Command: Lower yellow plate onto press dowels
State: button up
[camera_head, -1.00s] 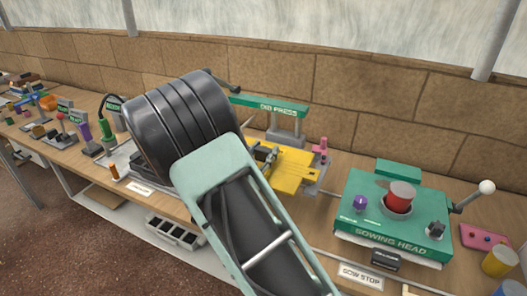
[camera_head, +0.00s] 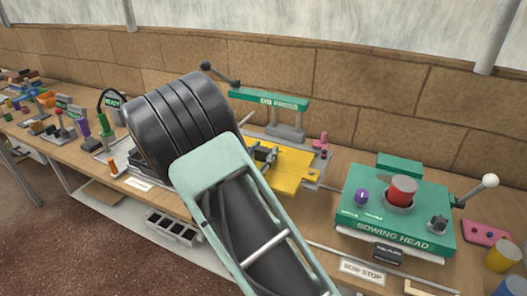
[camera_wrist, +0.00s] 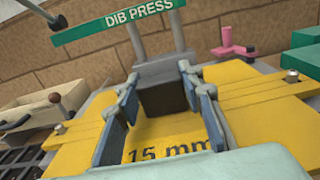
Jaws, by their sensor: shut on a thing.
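The yellow plate (camera_head: 290,168), marked "15 mm" (camera_wrist: 172,150), lies level or nearly so at the green-topped dib press (camera_head: 270,100). In the wrist view, my gripper (camera_wrist: 160,97) has its blue-grey fingers on both sides of a dark block (camera_wrist: 163,99) at the plate's middle and is shut on it. Silver pins, seemingly the press dowels, show at the plate's left (camera_wrist: 60,128) and right (camera_wrist: 292,76). I cannot tell whether the plate rests fully down on them. My arm hides the plate's left part in the head view.
The green sowing head (camera_head: 395,212) with a red cup stands to the right. A pink clamp-like part (camera_head: 321,143) is beside the press. A wooden tray (camera_wrist: 40,112) and a dark grid (camera_wrist: 20,148) lie at left in the wrist view. A stone wall stands behind.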

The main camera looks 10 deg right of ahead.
jog(key=shift+f, duration=0.3)
jog(key=o, duration=1.5)
jog(key=shift+c, duration=0.2)
jog(key=v, duration=1.2)
